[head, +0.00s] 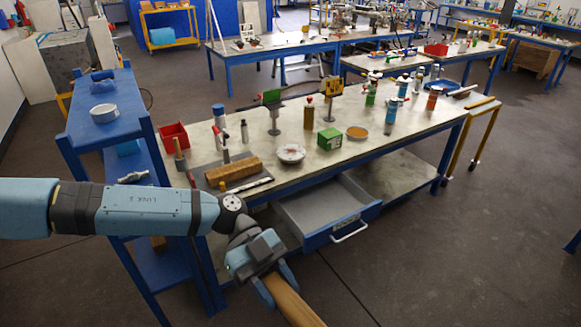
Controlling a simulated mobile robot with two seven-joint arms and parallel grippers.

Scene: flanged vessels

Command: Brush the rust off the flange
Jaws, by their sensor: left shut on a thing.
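My left gripper (275,289) is low in the middle of the head view, in front of the workbench. Its blue fingers are shut on a wooden handle (296,304), which runs down to the right and out of the bottom edge. I cannot see its far end or any bristles. A round pale disc (290,154), possibly a flange, lies on the workbench (330,168), apart from the gripper. I cannot make out rust on it. My right gripper is out of view.
A drawer (325,212) stands open toward me under the bench. A wooden block (233,170), a green box (329,139), a red bin (174,138) and several bottles stand on top. A blue shelf (110,130) is at left. Floor at lower right is clear.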

